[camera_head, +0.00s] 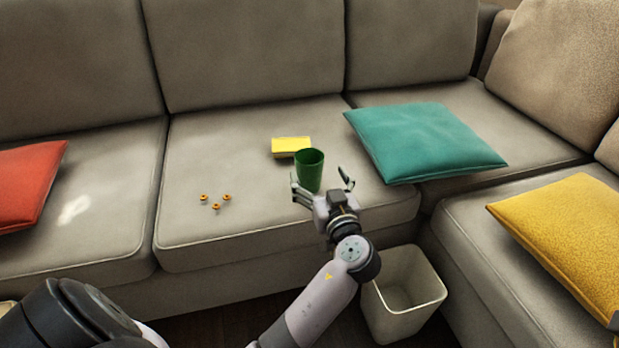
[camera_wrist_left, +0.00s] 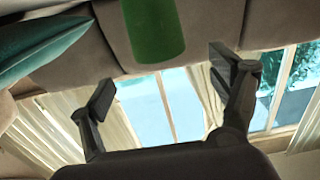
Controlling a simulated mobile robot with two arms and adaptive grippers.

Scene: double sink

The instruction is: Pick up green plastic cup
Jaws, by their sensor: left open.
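The green plastic cup (camera_head: 309,170) stands upright on the middle seat cushion of the sofa, near its front. My left gripper (camera_head: 321,184) is open in front of the cup, with its fingers spread. In the left wrist view the cup (camera_wrist_left: 152,28) shows at the top, beyond and between the two open fingertips (camera_wrist_left: 168,82). It does not look gripped, and the gap to the fingers is hard to judge. My right gripper is not in view.
A yellow block (camera_head: 290,146) lies just behind the cup. Several small orange pieces (camera_head: 215,205) lie to its left. A teal pillow (camera_head: 425,140) lies to the right. A pale bin (camera_head: 405,295) stands on the floor below my left arm.

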